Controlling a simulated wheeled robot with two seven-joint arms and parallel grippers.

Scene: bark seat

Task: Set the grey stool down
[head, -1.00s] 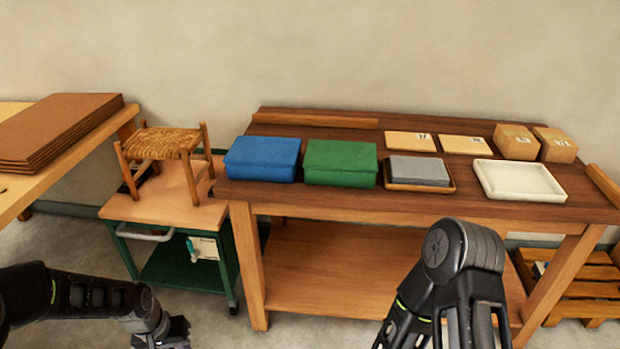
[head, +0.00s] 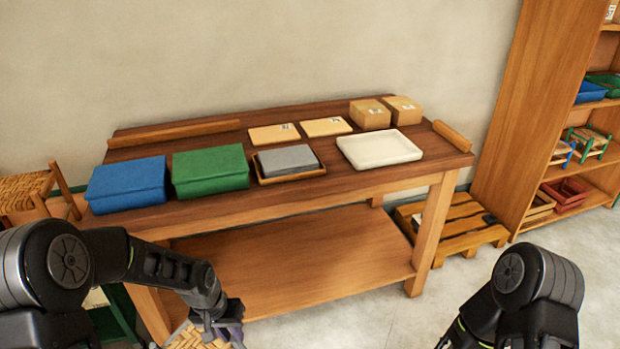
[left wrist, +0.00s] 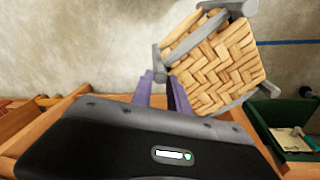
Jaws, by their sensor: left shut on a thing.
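The grey stool (left wrist: 222,62) has a woven straw seat and grey legs. It fills the upper right of the left wrist view, tilted in that picture. My left gripper (left wrist: 163,90), with purple fingers, is shut on its grey frame at the near side. In the head view the left gripper (head: 217,332) is at the bottom edge, low in front of the workbench, and only a bit of the woven seat (head: 190,338) shows beside it. The rest of the stool is cut off there. My right arm shows at the lower right, but its gripper is out of view.
The workbench (head: 300,196) carries a blue box (head: 127,185), a green box (head: 210,172), a grey block (head: 287,160), a white tray (head: 380,150) and cartons. A brown-legged stool (head: 25,190) stands left. A shelf (head: 500,120) with small stools stands right; clear floor lies before it.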

